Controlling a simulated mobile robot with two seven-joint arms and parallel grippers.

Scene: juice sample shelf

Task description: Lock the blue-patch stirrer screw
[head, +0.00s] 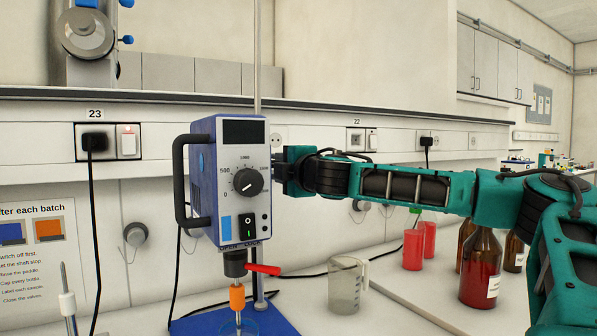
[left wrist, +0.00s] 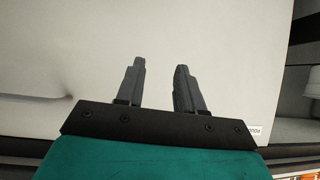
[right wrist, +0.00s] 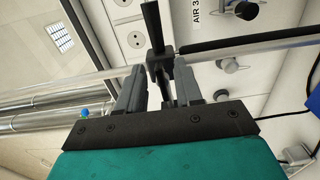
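The blue stirrer (head: 242,180) stands on a rod above a blue base (head: 278,326), with a blue patch (head: 226,229) on its front. A red lever (head: 262,269) below it points right, under lettering that seems to read "OPEN LOCK". My right gripper is at the stirrer's right rear edge, its fingers mostly hidden in the head view. In the right wrist view my right gripper (right wrist: 160,72) is open, its fingers either side of a black clamp part (right wrist: 154,30) by the rod; contact cannot be told. My left gripper (left wrist: 160,65) is open and empty.
A clear beaker (head: 346,288), red containers (head: 413,250) and brown bottles (head: 480,268) stand on the bench beneath and beside my right arm. A black handle (head: 180,180) projects from the stirrer's left. A thin probe (head: 67,300) stands at lower left.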

